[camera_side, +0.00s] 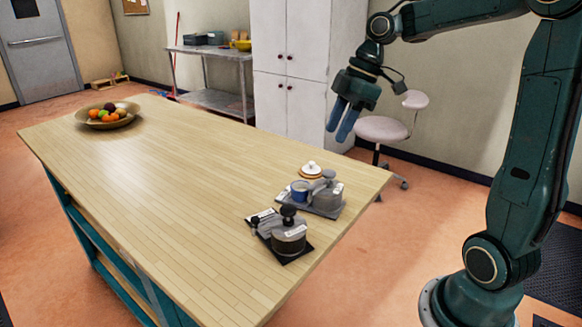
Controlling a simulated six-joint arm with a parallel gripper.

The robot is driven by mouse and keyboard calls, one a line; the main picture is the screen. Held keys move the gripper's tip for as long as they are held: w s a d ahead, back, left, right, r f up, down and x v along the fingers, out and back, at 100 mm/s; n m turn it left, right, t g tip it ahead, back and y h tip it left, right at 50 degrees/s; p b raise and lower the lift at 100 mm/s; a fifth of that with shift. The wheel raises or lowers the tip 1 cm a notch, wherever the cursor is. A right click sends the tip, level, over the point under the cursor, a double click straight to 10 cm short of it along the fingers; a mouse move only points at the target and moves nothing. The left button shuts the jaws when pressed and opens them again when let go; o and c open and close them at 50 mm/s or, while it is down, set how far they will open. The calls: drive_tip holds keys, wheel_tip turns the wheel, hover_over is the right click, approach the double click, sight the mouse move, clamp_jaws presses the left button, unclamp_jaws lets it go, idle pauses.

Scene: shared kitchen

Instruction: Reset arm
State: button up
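My gripper (338,132) hangs in the air past the far right edge of the wooden table (180,190), above table height. Its two blue fingers point down and appear close together from this angle. I cannot tell whether they are apart or touching, and no object shows between them. My arm rises from its base at the right and bends over at the top of the picture.
On the table's right end are a tray (335,211) with a blue cup (300,190) and a grey pot (327,196), a lidded jar (311,171), and a dark-knobbed pot (289,238). A fruit bowl (107,122) stands far left. A stool (382,130) and cabinet (290,75) stand behind.

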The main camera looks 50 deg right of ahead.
drive_tip(key=s+a+m+t+h, duration=0.1)
drive_tip(key=s+a+m, duration=0.3)
drive_tip(key=s, duration=0.4)
drive_tip(key=s+a+f+m+t+h, duration=0.1)
drive_tip(key=s+a+m+h, duration=0.1)
drive_tip(key=s+a+m, duration=0.3)
drive_tip(key=s+m, duration=0.1)
drive_tip(key=s, duration=0.2)
drive_tip(key=shift+s+f+t, duration=0.15)
drive_tip(key=shift+s+t, duration=0.1)
drive_tip(key=shift+t, duration=0.15)
